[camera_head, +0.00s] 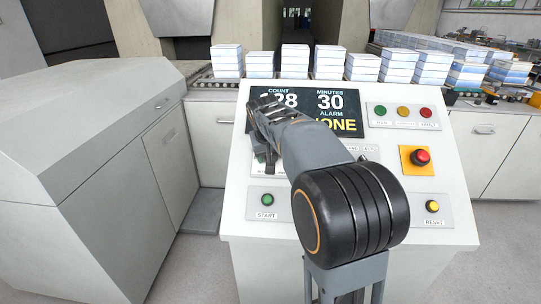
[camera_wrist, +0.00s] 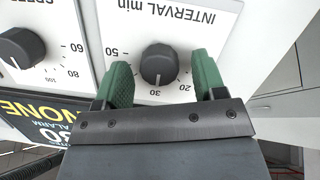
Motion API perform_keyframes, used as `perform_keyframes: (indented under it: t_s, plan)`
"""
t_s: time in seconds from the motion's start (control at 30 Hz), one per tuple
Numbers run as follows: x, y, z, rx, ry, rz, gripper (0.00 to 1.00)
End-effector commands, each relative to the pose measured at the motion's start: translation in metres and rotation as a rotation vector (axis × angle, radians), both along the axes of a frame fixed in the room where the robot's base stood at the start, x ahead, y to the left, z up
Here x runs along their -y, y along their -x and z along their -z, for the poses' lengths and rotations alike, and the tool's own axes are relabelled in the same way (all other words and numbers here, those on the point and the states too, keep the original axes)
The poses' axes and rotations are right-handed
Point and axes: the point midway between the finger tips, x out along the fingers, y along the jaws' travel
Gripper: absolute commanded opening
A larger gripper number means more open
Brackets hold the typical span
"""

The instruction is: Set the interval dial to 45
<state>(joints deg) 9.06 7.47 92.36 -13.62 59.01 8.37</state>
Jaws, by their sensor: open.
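The interval dial (camera_wrist: 159,64) is a dark round knob on a white plate lettered "INTERVAL min", which appears upside down in the wrist view. Its pale pointer mark is at 30; the marks 20 and 50 also show. My gripper (camera_wrist: 163,76) is open, with one green finger on each side of the knob and a gap visible between each finger and it. In the head view my gripper (camera_head: 266,158) is over the left part of the console, and my arm hides the dial. The display (camera_head: 330,100) reads 30 under MINUTES.
Another dial (camera_wrist: 20,48) sits beside it in the wrist view. The console (camera_head: 250,225) also carries a green START button (camera_head: 267,199), a red emergency button (camera_head: 421,157) and a yellow RESET button (camera_head: 432,206). Stacked boxes (camera_head: 295,58) stand behind it.

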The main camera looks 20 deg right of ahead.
Motion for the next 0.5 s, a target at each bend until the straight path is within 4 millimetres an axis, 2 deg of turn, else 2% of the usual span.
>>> perform_keyframes:
  t_s: [0.37, 0.5]
  plan:
    - [0.001, -0.0009, 0.0032, -0.001, 0.0, 0.0, 0.64]
    - [0.0008, -0.0009, 0.0032, 0.0, 0.0, 0.0, 0.51]
